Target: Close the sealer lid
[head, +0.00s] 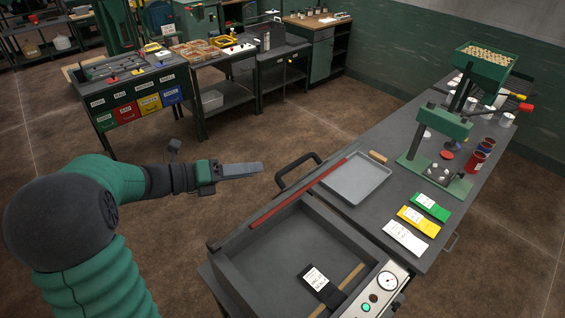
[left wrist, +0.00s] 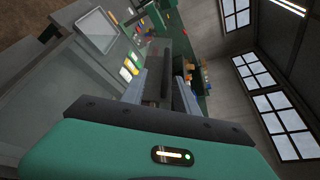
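The sealer (head: 235,270) is a dark grey open-topped box at the lower middle of the head view. A black pouch with a white label (head: 319,284) lies inside it. Its lid appears raised, seen nearly edge-on along the box's far-left side, with a long red strip (head: 300,192). A black loop handle (head: 297,169) sticks out beyond this strip. My left gripper (head: 258,168) is left of the handle, apart from it and pointing toward it. In the left wrist view its two fingers (left wrist: 160,90) stand apart with nothing between them. My right gripper is not seen.
A grey tray (head: 357,180) and white, yellow (head: 417,220) and green pouches lie on the bench beyond the sealer. A green press (head: 437,150) stands farther right. The sealer's panel (head: 378,284) has a gauge and green button. Open floor lies left of the sealer.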

